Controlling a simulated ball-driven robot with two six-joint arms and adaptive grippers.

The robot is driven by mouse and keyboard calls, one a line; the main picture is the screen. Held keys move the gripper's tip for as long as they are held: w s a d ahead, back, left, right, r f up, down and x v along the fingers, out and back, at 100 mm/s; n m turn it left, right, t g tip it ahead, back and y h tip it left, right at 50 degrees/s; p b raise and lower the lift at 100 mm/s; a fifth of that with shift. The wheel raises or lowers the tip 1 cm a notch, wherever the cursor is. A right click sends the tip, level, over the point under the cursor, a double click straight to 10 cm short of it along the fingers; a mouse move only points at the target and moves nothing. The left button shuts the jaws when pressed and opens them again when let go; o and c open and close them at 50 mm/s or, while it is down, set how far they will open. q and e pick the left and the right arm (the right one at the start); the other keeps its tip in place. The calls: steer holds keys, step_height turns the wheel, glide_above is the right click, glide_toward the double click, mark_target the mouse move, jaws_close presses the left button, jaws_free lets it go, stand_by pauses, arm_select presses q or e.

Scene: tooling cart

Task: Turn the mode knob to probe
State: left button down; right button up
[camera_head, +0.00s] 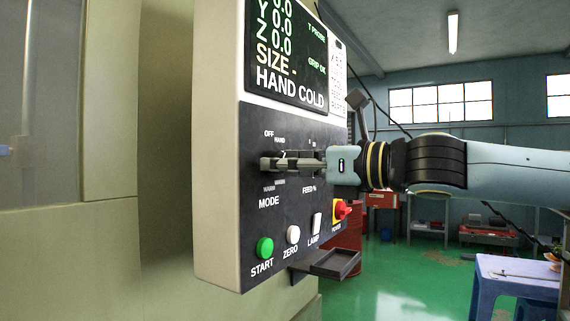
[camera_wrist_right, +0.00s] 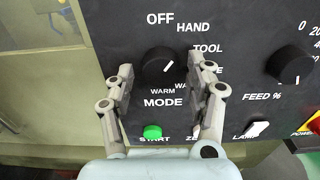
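The black mode knob (camera_wrist_right: 159,66) sits on the dark control panel, above the word MODE. A short white mark shows on the right part of its face; I cannot tell exactly which label it points at. OFF, HAND, TOOL and WARM labels surround it, and one label is mostly hidden behind the right-hand finger, only its last letter showing. My right gripper (camera_head: 272,163) is in front of the panel at the knob. In the wrist view its fingers are apart, one each side of the knob, with gaps visible. My left gripper is not in view.
A feed knob (camera_wrist_right: 290,64) is right of the mode knob. Below are a green start button (camera_head: 265,247), a white zero button (camera_head: 293,234), a lamp switch (camera_head: 316,224) and a red-yellow power switch (camera_head: 341,210). A small dark tray (camera_head: 335,263) juts out under the panel.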

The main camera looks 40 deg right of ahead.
steer(key=shift+w, duration=0.1)
steer(key=c, duration=0.9)
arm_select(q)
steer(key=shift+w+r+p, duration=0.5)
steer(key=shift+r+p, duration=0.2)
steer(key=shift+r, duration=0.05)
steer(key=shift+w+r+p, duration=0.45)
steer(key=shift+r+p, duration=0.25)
arm_select(e)
steer(key=shift+r+m, duration=0.1)
steer(key=shift+m, duration=7)
steer(key=o, duration=1.1)
steer(key=shift+o, duration=0.2)
